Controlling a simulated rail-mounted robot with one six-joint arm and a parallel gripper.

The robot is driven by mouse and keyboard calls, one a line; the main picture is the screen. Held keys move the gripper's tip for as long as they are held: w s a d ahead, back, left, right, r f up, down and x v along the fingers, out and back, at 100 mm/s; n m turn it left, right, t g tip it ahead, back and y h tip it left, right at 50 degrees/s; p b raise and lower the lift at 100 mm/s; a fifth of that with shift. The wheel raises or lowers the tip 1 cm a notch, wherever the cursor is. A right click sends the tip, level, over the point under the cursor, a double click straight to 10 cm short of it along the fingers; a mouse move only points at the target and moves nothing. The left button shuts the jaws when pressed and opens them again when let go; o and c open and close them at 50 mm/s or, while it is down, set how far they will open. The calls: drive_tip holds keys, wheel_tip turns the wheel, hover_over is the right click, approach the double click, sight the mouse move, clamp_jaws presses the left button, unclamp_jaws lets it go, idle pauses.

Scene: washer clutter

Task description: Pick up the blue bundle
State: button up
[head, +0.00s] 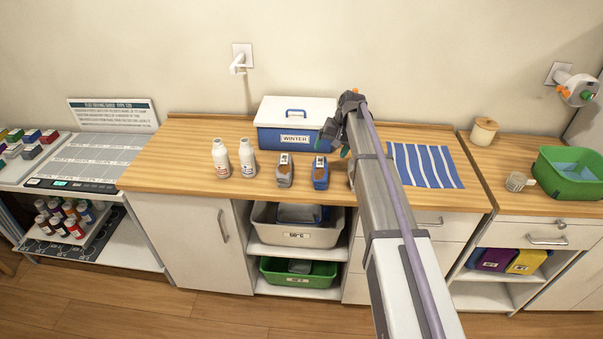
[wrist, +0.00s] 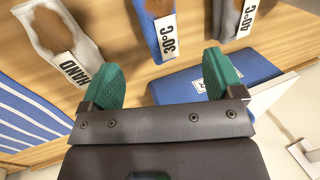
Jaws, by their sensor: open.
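A blue bundle (head: 320,173) with a brown patch on top stands on the wooden counter, just right of a grey bundle (head: 284,170). In the wrist view the blue bundle (wrist: 149,32) carries a "30°C" tag and shows ahead of the space between my fingers. The grey bundle there (wrist: 226,18) is tagged "40°C". A cream bundle (wrist: 45,36) tagged "HAND" lies on the blue bundle's other side; my arm hides it in the head view. My gripper (head: 335,147) is above the counter near the blue box. Its green pads are apart and empty in the wrist view (wrist: 160,64).
A blue "WINTER" box (head: 292,137) with a white lid stands behind the bundles and beneath one finger in the wrist view. Two white bottles (head: 234,159) stand left. A blue striped cloth (head: 425,166) lies right. Bins (head: 297,236) sit on shelves below.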

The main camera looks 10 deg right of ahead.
sight(323, 164)
drive_tip(key=b+x, duration=0.9)
drive_tip(key=x, duration=0.2)
drive_tip(key=shift+d, duration=0.2)
drive_tip(key=shift+r, duration=0.25)
drive_tip(key=c, duration=1.1)
drive_tip(key=shift+o, duration=0.2)
